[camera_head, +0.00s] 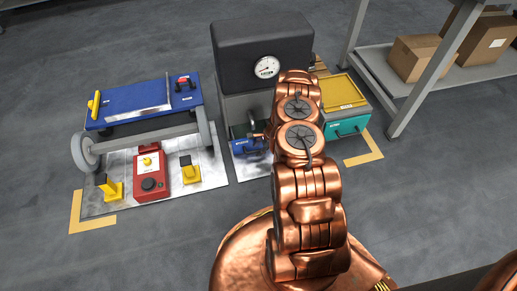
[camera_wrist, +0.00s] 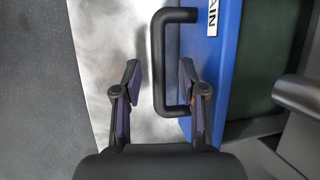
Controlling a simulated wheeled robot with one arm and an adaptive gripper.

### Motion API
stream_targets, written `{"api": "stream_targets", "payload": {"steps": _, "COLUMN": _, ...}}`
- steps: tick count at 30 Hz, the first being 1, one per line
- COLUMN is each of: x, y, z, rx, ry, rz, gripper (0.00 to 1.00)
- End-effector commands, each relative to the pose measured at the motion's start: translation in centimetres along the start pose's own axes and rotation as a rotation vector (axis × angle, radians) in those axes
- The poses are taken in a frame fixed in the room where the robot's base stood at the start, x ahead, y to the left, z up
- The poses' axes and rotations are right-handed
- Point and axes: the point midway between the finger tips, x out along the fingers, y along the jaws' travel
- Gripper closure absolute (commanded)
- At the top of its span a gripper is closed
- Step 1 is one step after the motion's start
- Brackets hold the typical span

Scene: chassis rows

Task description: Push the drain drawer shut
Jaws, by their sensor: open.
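The blue drain drawer (camera_head: 246,146) stands out at the foot of a dark machine with a round gauge in the head view. In the wrist view its blue front (camera_wrist: 212,75) carries a white label, partly cut off, reading "AIN". A black bar handle (camera_wrist: 158,60) stands off that front. My gripper (camera_wrist: 159,78) is open and empty, its fingertips on either side of the handle bar as seen from the wrist. Whether they touch it, I cannot tell. In the head view my arm covers part of the drawer area, and the fingers are not clear.
The machine (camera_head: 262,45) rises behind the drawer. A teal box with a yellow lid (camera_head: 343,90) stands to the right. A blue cart (camera_head: 140,103) and a red box (camera_head: 152,178) stand to the left. A shelf with cartons (camera_head: 415,57) is at the back right.

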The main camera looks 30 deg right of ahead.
Motion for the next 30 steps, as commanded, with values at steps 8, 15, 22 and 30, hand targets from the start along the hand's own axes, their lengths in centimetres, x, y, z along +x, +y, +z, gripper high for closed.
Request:
{"api": "stream_targets", "payload": {"steps": 8, "x": -3.1, "y": -0.1, "z": 0.0, "rx": 0.002, "ry": -0.001, "rz": -0.002, "gripper": 0.59}}
{"api": "stream_targets", "payload": {"steps": 15, "x": -6.2, "y": -0.1, "z": 0.0, "rx": 0.002, "ry": -0.001, "rz": -0.002, "gripper": 0.59}}
{"api": "stream_targets", "payload": {"steps": 22, "x": -9.2, "y": -0.1, "z": 0.0, "rx": 0.001, "ry": 0.000, "rz": -0.003, "gripper": 0.59}}
{"api": "stream_targets", "payload": {"steps": 30, "x": -11.3, "y": -0.1, "z": 0.0, "rx": 0.000, "ry": 0.000, "rz": -0.002, "gripper": 0.59}}
